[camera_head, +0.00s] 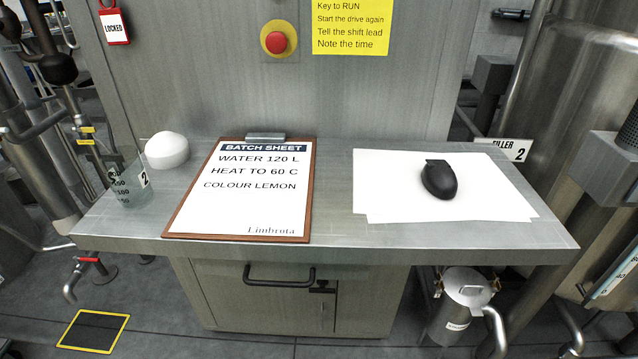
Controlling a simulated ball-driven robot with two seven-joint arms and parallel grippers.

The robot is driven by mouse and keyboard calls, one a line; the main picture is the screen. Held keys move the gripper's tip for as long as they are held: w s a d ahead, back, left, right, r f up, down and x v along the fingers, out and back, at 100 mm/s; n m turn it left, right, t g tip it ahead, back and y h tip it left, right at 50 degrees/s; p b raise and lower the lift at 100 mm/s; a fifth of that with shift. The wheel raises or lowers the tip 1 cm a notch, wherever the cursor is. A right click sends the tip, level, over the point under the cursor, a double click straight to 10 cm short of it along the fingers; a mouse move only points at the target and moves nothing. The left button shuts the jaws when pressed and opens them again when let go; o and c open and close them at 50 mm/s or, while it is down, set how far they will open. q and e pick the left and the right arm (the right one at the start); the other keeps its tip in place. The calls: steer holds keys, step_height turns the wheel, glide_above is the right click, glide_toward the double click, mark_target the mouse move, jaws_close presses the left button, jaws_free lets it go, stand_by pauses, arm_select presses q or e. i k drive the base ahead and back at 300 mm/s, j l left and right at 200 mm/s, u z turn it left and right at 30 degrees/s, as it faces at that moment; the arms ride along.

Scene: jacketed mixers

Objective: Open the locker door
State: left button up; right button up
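A grey locker door (255,305) sits in the cabinet under the metal worktop (340,228). It looks shut, and its lower part runs down toward the floor. A dark bar handle (279,282) crosses its upper part. A small dark latch-like part (322,288) is at the right of the handle, near a vertical seam. The worktop overhangs the top of the door. Neither of my grippers is in view.
On the worktop are a batch sheet clipboard (247,190), white sheets (385,190) with a black mouse (438,180), a white dome (166,150) and a clear beaker (130,185). A metal canister (462,300) stands right of the cabinet. Floor at front left is mostly clear.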

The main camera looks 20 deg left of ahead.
mark_target(233, 303)
steer(key=u, duration=0.95)
